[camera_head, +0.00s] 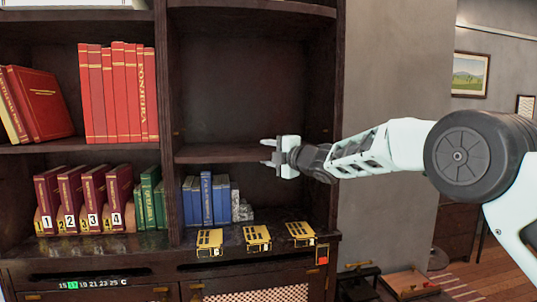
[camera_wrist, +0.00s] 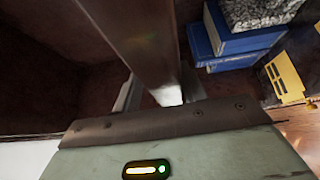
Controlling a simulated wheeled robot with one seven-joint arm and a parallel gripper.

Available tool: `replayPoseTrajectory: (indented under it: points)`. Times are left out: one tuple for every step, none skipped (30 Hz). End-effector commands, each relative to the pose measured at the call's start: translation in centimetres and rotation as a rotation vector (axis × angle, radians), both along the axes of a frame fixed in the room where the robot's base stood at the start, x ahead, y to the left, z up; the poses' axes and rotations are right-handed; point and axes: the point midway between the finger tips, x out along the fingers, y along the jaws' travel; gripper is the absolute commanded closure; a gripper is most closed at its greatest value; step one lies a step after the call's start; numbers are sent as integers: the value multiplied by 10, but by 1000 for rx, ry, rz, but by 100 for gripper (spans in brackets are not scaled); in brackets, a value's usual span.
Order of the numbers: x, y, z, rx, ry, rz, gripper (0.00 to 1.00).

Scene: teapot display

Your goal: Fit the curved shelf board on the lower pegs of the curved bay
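The dark brown curved shelf board (camera_head: 215,154) lies roughly level across the right-hand bay (camera_head: 240,85), above the blue books. Its left end is close to the bay's left wall; whether it rests on pegs cannot be seen. My gripper (camera_head: 266,153) is at the board's front edge, right of its middle, with its fingers spread above and below. In the wrist view the board (camera_wrist: 140,45) runs between the two fingers (camera_wrist: 160,95), with a small gap seen beside the left finger. My gripper looks open around the board. The right end of the board is partly behind my gripper.
Blue books (camera_head: 206,200) and a grey stone-like block (camera_head: 241,210) stand below the board. Several yellow plates (camera_head: 256,237) lie on the ledge in front. The bay above the board is empty.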

Motion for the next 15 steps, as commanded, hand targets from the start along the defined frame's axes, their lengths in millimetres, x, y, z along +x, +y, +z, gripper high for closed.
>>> replayPoseTrajectory:
  points:
    - [0, 0, -1, -1, 2, 0, 58]
    - [0, 0, -2, -1, 2, 0, 58]
    - [0, 0, -2, -2, 3, -1, 58]
    - [0, 0, -2, -2, 3, -1, 58]
    - [1, 0, -8, -7, 10, -3, 58]
    - [1, -1, -8, -7, 10, -3, 58]
    - [0, -1, -8, -6, 10, -3, 58]
    - [0, -2, -7, -6, 10, -3, 58]
    - [-2, -4, -8, -6, 8, -3, 58]
    - [-3, -5, -8, -6, 8, -3, 58]
    - [-5, -8, -8, -6, 8, -3, 58]
    - [-8, -11, -8, -5, 6, -3, 58]
    - [-11, -14, -9, -6, 7, -3, 58]
    - [-14, -18, -9, -5, 6, -3, 58]
    - [-19, -23, -10, -5, 6, -4, 58]
